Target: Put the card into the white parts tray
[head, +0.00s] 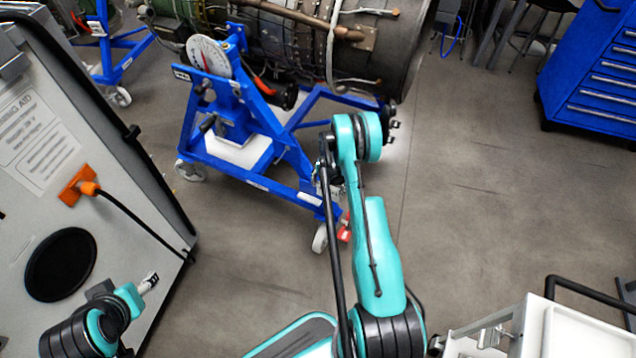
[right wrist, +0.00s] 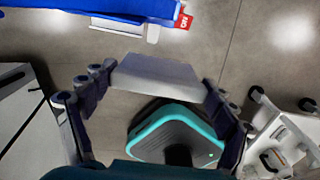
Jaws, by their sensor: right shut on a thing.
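My right gripper (right wrist: 158,82) is shut on a flat, pale grey-white piece, which I take for the card (right wrist: 155,72). The piece spans between the two dark fingers, held above the floor. In the head view my right arm reaches up the middle, and I cannot make out its gripper or the card. A white, tray-like surface (head: 240,150) lies low in the blue turbine stand; I cannot tell whether it is the parts tray. My left arm shows at the lower left, and its end (head: 148,283) is too small to read.
The blue stand (head: 236,110) carries the turbine (head: 320,40). A white cart (head: 570,335) stands at the lower right, and also shows in the right wrist view (right wrist: 285,145). A blue drawer cabinet (head: 600,85) is at the upper right, a grey case (head: 100,170) at left. Floor between is clear.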

